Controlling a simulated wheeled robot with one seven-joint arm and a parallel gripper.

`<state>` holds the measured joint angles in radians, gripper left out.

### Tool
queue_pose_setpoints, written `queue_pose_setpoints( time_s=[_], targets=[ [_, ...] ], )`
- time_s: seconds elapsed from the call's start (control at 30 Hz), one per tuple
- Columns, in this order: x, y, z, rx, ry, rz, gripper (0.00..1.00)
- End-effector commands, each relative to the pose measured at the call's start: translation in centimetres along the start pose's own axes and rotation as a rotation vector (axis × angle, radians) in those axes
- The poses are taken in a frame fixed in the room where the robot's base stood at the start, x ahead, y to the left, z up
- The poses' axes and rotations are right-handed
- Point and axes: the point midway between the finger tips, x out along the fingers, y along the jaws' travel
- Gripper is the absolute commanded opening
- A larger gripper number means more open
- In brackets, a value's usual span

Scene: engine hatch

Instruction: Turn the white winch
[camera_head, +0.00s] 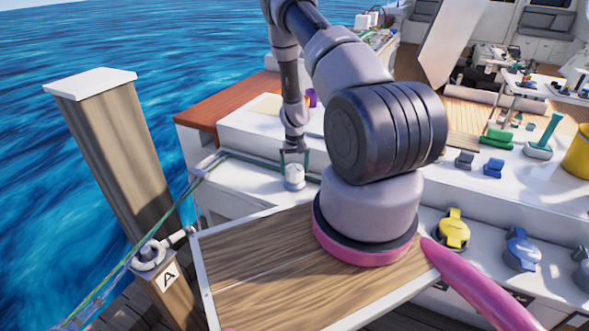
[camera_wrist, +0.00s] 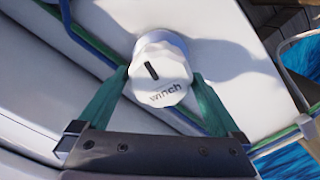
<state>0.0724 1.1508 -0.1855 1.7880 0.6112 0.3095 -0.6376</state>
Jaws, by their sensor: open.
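The white winch (camera_head: 294,176) is a small white knob on the boat's white side deck, left of centre in the head view. In the wrist view the winch (camera_wrist: 161,72) shows a scalloped rim, a dark slot mark and the word "winch". My gripper (camera_head: 294,155) points down at it from above. In the wrist view my gripper's green fingers (camera_wrist: 156,95) are open, one on each side of the winch. I cannot tell whether the fingers touch it.
A green rope (camera_head: 195,185) runs along the deck beside the winch to a cleat on a post marked A (camera_head: 166,277). A tall wooden post (camera_head: 115,140) stands at the left. Yellow (camera_head: 453,230) and blue (camera_head: 521,248) knobs sit at the right.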

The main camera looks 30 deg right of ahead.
Motion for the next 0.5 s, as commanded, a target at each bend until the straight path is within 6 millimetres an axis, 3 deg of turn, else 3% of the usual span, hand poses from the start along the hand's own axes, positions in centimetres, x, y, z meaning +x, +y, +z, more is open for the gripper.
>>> queue_pose_setpoints(
  time_s=[0.07, 0.23, 0.5],
  targets=[
    [-0.02, 0.0, 0.0, 0.0, 0.0, 0.0, 1.0],
    [-0.03, -0.01, 0.01, 0.0, 0.0, 0.0, 0.35],
    [-0.05, 0.0, 0.01, 0.027, 0.0, 0.0, 0.33]
  ],
)
